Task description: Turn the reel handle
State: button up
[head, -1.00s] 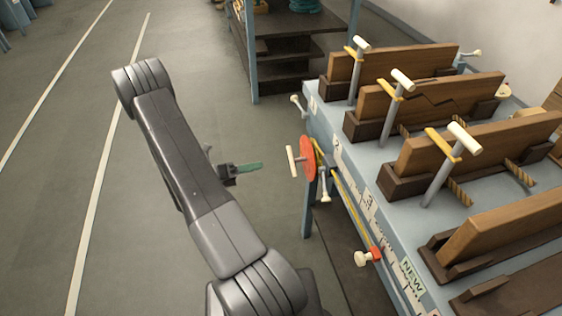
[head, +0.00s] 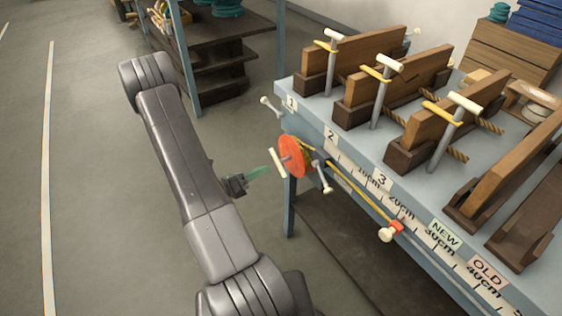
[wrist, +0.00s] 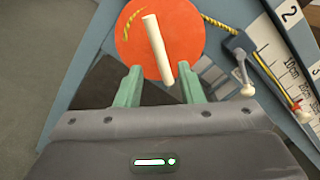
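The reel is an orange-red disc (head: 292,156) on the front side of the blue bench, near its left end. Its handle is a cream bar (head: 278,162) standing out from the disc. In the wrist view the disc (wrist: 136,45) is straight ahead, with the bar handle (wrist: 157,50) slanting across it. My gripper (head: 262,171) is left of the reel and slightly below the handle. Its two green fingers (wrist: 161,82) are apart, with the lower end of the handle showing between and beyond them. The gripper is open and appears empty, short of the handle.
The blue bench (head: 358,145) carries several wooden boards and clamp posts. A yellow cord (head: 362,192) runs from the reel to a red marker with a cream knob (head: 388,233). A small cream-ended lever (head: 322,180) hangs right of the reel. Open floor lies left.

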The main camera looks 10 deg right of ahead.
aim_at(281, 160)
jog(key=shift+x, duration=4.25)
jog(key=shift+c, duration=0.4)
